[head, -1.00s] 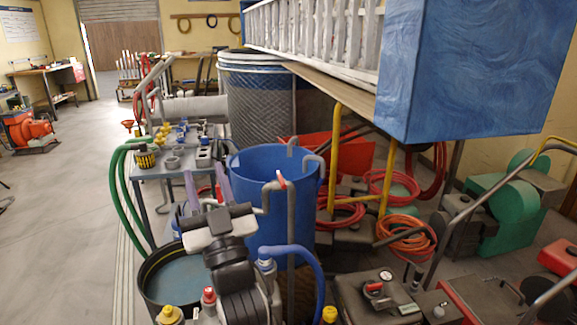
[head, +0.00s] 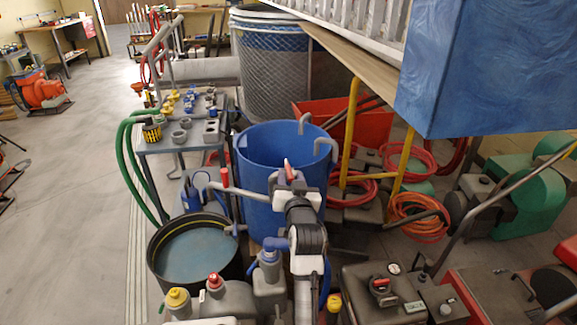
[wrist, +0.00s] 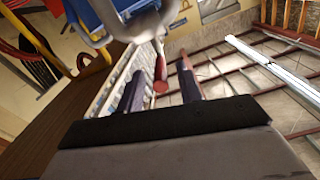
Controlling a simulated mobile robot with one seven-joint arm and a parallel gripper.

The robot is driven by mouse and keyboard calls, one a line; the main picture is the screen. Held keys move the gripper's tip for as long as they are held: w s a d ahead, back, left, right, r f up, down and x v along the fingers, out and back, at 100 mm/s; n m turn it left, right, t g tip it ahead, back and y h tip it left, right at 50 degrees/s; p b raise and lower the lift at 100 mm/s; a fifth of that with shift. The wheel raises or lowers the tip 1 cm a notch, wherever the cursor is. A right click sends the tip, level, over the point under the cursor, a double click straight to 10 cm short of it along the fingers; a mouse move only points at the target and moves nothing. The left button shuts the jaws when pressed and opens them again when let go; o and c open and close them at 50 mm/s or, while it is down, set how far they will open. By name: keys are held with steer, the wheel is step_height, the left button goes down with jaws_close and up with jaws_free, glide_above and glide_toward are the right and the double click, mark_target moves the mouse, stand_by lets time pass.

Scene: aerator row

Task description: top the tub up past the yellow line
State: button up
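A dark round tub (head: 238,270) with bluish water stands at lower left in the head view. A red lever (head: 287,165) is at the pipe's right end. My gripper (head: 290,176) is at this lever, its fingers mostly hidden in the head view. In the wrist view, my gripper (wrist: 162,82) has its two dark fingers apart. The red-tipped lever (wrist: 160,86) shows between them, with gaps on both sides.
A tall blue barrel (head: 262,150) with grey hooked pipes stands just behind my gripper. A grey bench (head: 165,142) with fittings is at left. Grey bottles (head: 235,298) with coloured caps crowd the front. A blue-draped load (head: 490,75) overhangs at right. Open floor lies left.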

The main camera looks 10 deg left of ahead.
mark_target(288, 167)
steer(key=shift+p+x, duration=0.35)
steer(key=shift+x, duration=1.9)
jaws_close()
